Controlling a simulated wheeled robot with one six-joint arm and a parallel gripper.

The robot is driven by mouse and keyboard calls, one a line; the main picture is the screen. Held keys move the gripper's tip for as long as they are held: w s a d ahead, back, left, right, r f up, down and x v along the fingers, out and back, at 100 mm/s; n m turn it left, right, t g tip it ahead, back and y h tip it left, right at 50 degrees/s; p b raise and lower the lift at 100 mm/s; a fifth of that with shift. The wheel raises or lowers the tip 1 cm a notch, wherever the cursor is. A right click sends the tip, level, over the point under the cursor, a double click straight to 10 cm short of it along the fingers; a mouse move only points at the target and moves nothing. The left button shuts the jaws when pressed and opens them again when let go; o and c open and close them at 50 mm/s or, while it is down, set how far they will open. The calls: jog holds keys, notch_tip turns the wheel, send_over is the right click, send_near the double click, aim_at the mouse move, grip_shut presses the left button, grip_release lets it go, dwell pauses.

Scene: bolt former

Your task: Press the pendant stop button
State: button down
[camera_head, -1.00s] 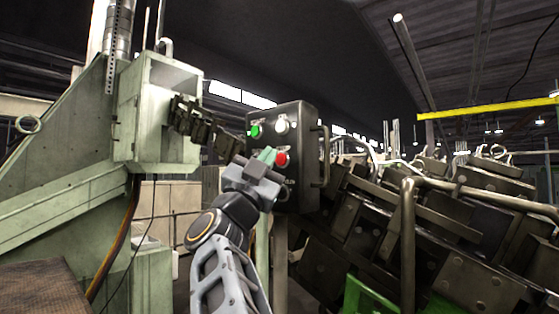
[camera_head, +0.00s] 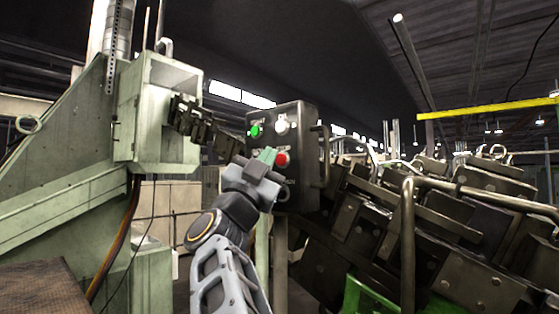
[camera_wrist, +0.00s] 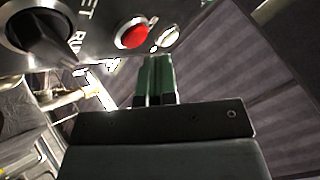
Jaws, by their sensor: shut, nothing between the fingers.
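The pendant is a dark control box (camera_head: 312,165) on a post, with a green button (camera_head: 256,131), a white button (camera_head: 281,127) and a red button (camera_head: 282,158) on its face. My gripper (camera_head: 267,154) is just left of the red button, with its green fingers shut and empty. The fingers hide part of the panel. In the wrist view the red button (camera_wrist: 131,34) is above and slightly left of my fingertips (camera_wrist: 156,60). A small gap shows there; I see no contact. A black selector knob (camera_wrist: 42,32) is further left.
A pale green machine frame (camera_head: 70,215) with a box-like housing fills the left. A dark handle (camera_head: 323,157) projects from the pendant's right side. Dark machinery with metal rails (camera_head: 408,235) crowds the right.

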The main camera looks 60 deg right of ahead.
jog(key=shift+d, duration=0.15)
dwell(0.7)
jog(key=shift+d, duration=0.3)
jog(key=shift+d, duration=0.45)
dwell(0.7)
jog(key=shift+a, duration=0.15)
dwell(0.3)
jog(key=shift+a+b, duration=0.3)
jog(key=shift+a, duration=0.4)
jog(key=shift+w+a, duration=0.15)
jog(key=shift+a, duration=2.35)
